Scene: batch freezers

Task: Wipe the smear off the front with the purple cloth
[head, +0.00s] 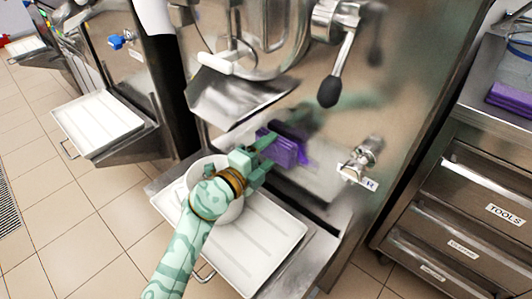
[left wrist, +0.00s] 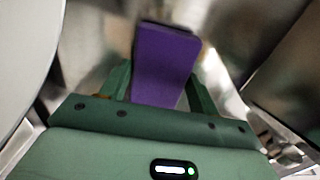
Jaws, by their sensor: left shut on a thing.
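My left gripper (head: 266,152) is shut on the folded purple cloth (head: 284,150). It holds the cloth at the steel front (head: 408,105) of the nearest batch freezer, below the spout; a purple reflection shows beside it. I cannot tell whether the cloth touches the steel. In the left wrist view the cloth (left wrist: 166,62) stands out between the two green fingers, facing blurred steel. I cannot make out a smear; the cloth and gripper hide part of the front. My right gripper is not in view.
A white bucket (head: 229,213) stands on the drip tray (head: 262,262) under my left gripper. A black-knobbed lever (head: 335,75), a metal chute (head: 240,98) and a tap (head: 362,155) tagged R stick out nearby. More purple cloth (head: 512,97) lies on the drawer cabinet at right.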

